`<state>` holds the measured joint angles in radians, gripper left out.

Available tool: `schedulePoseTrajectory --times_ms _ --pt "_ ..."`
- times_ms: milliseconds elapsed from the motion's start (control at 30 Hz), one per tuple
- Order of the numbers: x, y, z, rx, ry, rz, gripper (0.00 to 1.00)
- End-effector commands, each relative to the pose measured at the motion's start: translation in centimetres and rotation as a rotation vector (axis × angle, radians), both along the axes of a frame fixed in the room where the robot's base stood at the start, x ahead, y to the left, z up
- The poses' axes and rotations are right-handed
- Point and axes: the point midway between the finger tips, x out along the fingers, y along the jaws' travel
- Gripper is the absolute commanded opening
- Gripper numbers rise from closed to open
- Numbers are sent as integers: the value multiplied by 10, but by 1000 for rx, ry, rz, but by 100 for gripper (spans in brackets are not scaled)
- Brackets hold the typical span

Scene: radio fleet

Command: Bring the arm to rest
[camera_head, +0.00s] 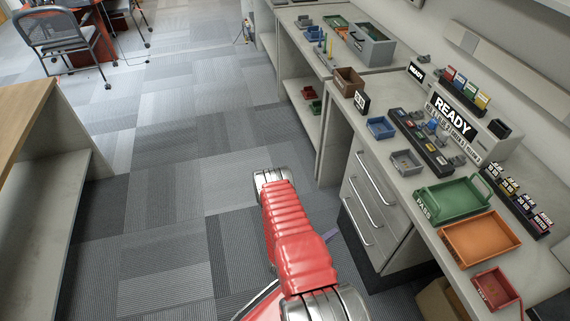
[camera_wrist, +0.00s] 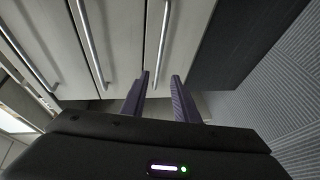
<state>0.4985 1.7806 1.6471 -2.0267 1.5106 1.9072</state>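My arm shows red with metal joints in the head view, reaching over the carpet beside the drawer cabinet; most of my gripper is hidden there behind the arm. In the wrist view my gripper (camera_wrist: 161,97) has two purple fingers standing apart with a gap between them. Nothing is between the fingers. The cabinet's drawer fronts (camera_wrist: 122,40) with long metal handles lie beyond the fingertips. I cannot tell the exact distance, but no contact shows.
The counter (camera_head: 405,187) at the right holds a green tray (camera_head: 450,212), an orange tray (camera_head: 480,240), a red tray (camera_head: 496,290) and a READY sign (camera_head: 453,117). A desk (camera_head: 38,120) stands at the left, a chair (camera_head: 62,38) at the back. Carpet (camera_head: 185,180) between them is clear.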

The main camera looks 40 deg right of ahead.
Motion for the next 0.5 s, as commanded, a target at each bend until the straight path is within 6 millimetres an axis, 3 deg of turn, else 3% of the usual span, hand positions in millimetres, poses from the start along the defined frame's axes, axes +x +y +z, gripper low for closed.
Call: schedulePoseTrajectory --times_ms 333,500 --pt "-1 -1 0 2 24 3 28" --pt "-6 1 -4 30 153 5 28"
